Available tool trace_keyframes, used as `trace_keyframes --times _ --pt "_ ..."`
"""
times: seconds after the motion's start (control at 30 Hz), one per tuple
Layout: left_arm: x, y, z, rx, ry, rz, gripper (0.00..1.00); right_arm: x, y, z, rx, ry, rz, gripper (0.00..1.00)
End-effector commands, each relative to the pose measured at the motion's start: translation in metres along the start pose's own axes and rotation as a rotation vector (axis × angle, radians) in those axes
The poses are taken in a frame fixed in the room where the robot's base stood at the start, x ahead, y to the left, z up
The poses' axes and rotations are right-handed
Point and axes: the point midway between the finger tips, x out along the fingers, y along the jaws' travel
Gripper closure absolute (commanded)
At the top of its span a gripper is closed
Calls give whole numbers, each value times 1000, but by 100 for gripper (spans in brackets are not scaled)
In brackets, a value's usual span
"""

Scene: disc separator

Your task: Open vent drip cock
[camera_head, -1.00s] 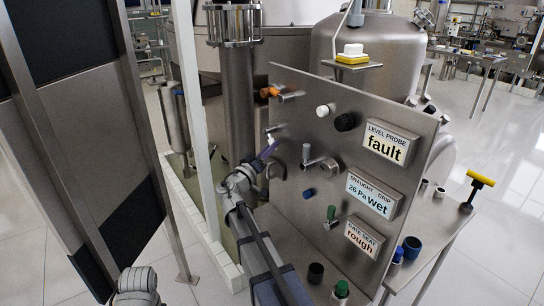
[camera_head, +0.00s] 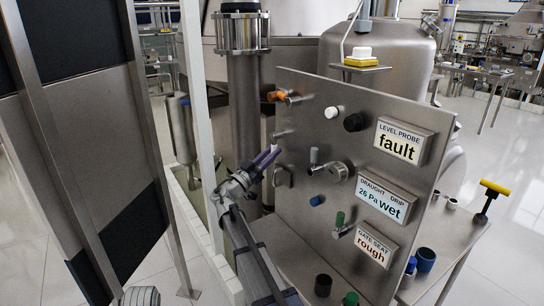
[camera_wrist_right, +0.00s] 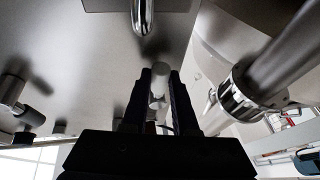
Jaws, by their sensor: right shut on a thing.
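My right gripper (camera_head: 266,158), with purple fingers, is at the left part of the upright steel panel (camera_head: 300,225). It is shut on a small pale cylindrical handle, which shows between the dark fingers in the right wrist view (camera_wrist_right: 158,84). In the head view the fingers cover most of this handle, just below a small metal fitting (camera_head: 283,134). I take it to be the drip cock's handle; no label beside it shows. A display (camera_head: 383,202) on the panel reads "DRAUGHT 26 Pa" and "DRIP wet". My left gripper is not in view.
An orange-handled fitting (camera_head: 277,96) sits above the gripper, and a lever valve (camera_head: 335,171) to its right. A white post (camera_head: 196,110) and steel column (camera_head: 244,110) stand left and behind. A yellow T-handle (camera_head: 496,187) stands on the right bench.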

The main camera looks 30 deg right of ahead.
Motion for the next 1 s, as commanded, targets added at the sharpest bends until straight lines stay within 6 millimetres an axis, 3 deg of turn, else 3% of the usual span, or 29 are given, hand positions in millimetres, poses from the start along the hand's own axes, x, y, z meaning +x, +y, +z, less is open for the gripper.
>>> trace_keyframes --times 0.47,0.5,0.7,0.77,1.0 --pt "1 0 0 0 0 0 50 0 -2 0 13 5 2 100" --pt "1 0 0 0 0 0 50 0 -2 0 13 5 2 72" --pt "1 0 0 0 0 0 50 0 -1 0 13 4 3 49" --pt "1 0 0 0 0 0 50 0 -1 0 13 4 3 43" --pt "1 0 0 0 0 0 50 -1 -1 0 12 3 4 43"
